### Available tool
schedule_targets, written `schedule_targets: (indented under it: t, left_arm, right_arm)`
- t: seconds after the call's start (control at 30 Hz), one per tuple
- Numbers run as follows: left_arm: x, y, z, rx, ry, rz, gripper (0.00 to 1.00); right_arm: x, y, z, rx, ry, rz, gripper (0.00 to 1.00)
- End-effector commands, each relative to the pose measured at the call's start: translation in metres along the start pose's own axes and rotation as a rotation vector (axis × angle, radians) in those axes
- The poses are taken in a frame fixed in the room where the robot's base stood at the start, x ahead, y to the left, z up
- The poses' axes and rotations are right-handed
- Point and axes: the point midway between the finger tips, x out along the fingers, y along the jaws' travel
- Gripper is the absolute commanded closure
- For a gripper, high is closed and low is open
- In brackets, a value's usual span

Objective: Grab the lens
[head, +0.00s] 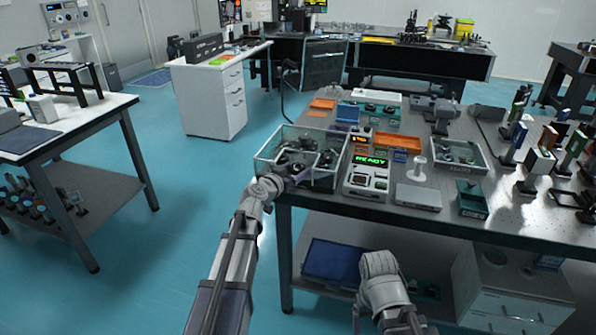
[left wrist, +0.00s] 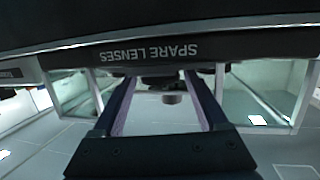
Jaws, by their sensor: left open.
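A clear-walled box (head: 267,151) stands at the near left corner of the optical table, with several dark round pieces (head: 318,157) inside that look like lenses in mounts. My left gripper (head: 294,174) is at the near side of this box; the head view does not clearly show whether its tips are inside. In the left wrist view, a dark band reads SPARE LENSES (left wrist: 153,53) upside down. My left gripper (left wrist: 160,84) is open there, with a small dark round piece (left wrist: 172,98) seen between its fingers, not gripped. My right gripper is out of view.
On the optical table (head: 410,222), a device reading READY (head: 370,161) stands right of the box. Posts with optics crowd the right side.

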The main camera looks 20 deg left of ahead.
Motion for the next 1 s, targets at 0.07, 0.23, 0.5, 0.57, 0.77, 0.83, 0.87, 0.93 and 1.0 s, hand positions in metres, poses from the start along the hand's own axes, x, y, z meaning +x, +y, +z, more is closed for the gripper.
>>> schedule_targets:
  t: [0.07, 0.23, 0.5, 0.57, 0.77, 0.83, 0.87, 0.93, 1.0]
  left_arm:
    - [-0.0006, 0.0, -0.0001, 0.0, 0.0, 0.0, 0.25]
    - [-0.0007, -0.0001, -0.0001, 0.0, 0.0, 0.0, 0.44]
    - [-0.0008, -0.0002, -0.0001, 0.0, 0.0, 0.0, 0.74]
    - [-0.0008, -0.0002, -0.0001, 0.0, 0.0, 0.0, 0.81]
    - [-0.0008, -0.0003, -0.0001, 0.0, 0.0, 0.0, 0.95]
    - [-0.0008, -0.0003, -0.0001, 0.0, 0.0, 0.0, 0.95]
    - [-0.0008, -0.0003, -0.0001, 0.0, 0.0, 0.0, 0.95]
    - [-0.001, -0.0003, -0.0007, 0.0, 0.0, 0.0, 0.95]
    - [-0.0013, -0.0003, -0.0023, 0.0, 0.0, 0.0, 0.95]
  right_arm:
    - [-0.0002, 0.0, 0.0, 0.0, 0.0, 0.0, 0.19]
    - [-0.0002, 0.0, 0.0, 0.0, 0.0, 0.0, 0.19]
    - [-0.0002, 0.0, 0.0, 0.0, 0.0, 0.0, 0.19]
    - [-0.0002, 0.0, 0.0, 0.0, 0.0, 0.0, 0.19]
    - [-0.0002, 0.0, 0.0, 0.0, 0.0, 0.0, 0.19]
    - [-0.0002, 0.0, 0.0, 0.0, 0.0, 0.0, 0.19]
    - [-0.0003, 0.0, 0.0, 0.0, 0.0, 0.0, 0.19]
    - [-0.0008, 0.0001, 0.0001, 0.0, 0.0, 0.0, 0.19]
    - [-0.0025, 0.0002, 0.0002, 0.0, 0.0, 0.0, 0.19]
